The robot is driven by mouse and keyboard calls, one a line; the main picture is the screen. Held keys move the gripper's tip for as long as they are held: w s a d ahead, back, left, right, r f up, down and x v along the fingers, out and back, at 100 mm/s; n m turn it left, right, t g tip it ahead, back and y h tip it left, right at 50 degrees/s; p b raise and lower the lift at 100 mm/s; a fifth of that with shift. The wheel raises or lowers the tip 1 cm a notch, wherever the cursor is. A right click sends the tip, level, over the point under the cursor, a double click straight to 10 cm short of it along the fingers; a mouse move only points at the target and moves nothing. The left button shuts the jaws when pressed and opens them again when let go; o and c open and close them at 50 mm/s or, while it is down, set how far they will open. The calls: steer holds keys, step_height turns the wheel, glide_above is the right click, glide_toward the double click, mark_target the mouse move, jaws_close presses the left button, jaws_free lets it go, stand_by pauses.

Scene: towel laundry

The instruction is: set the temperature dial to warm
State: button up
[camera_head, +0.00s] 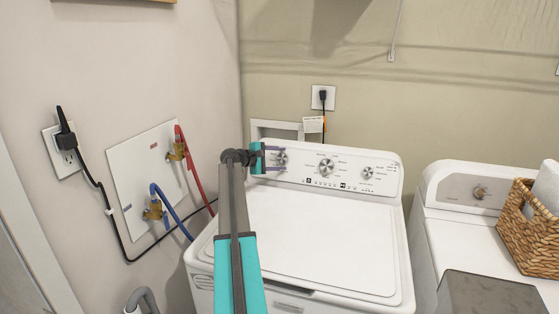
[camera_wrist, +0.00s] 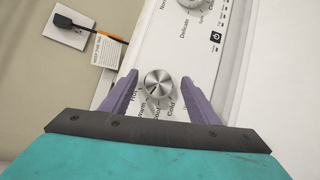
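The temperature dial (camera_wrist: 159,84) is a round silver knob on the white washer's control panel. In the wrist view, labels around its lower edge include Hot and Cold; the words between them are partly legible, and I cannot tell which label it points at. In the head view it is the leftmost dial (camera_head: 281,158) of the washer (camera_head: 310,236). My gripper (camera_wrist: 159,80) has its purple fingers apart, one on each side of the dial, with visible gaps. In the head view my gripper (camera_head: 284,159) reaches the panel's left end.
A larger dial (camera_head: 326,167) and another dial (camera_head: 367,173) sit to the right on the panel. A wall outlet with a black plug (camera_head: 323,96) is behind. A second white machine with a wicker basket (camera_head: 527,232) stands at right. Hoses (camera_head: 168,212) run along the left wall.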

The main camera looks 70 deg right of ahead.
steer(key=b+v, duration=0.2)
steer(key=v, duration=1)
steer(key=shift+f, duration=0.1)
stand_by(0.7)
